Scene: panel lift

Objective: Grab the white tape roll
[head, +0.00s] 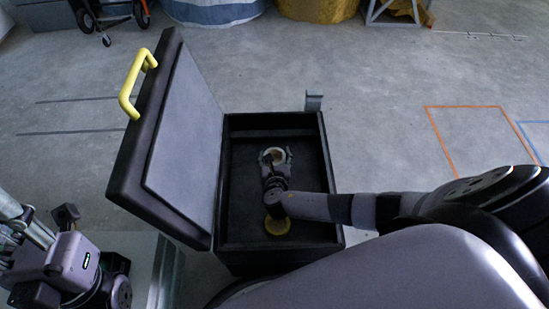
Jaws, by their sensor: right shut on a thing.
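A black box (324,165) stands on the floor with its lid (185,140) swung open to the left. My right arm reaches into the box from the right. My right gripper (275,157) is shut on the white tape roll (273,152), a pale ring inside the box towards the far end. The fingers hide part of the roll, and I cannot tell whether it touches the box floor. A yellow roll (278,227) lies at the near end of the box, partly hidden by my wrist. My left gripper (62,245) is at the lower left, outside the box; its fingers do not show clearly.
A yellow handle (132,85) sticks out from the lid. The box walls stand around my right gripper. A small grey bracket (313,100) is at the box's far right corner. Orange floor lines (465,107) mark the clear concrete to the right.

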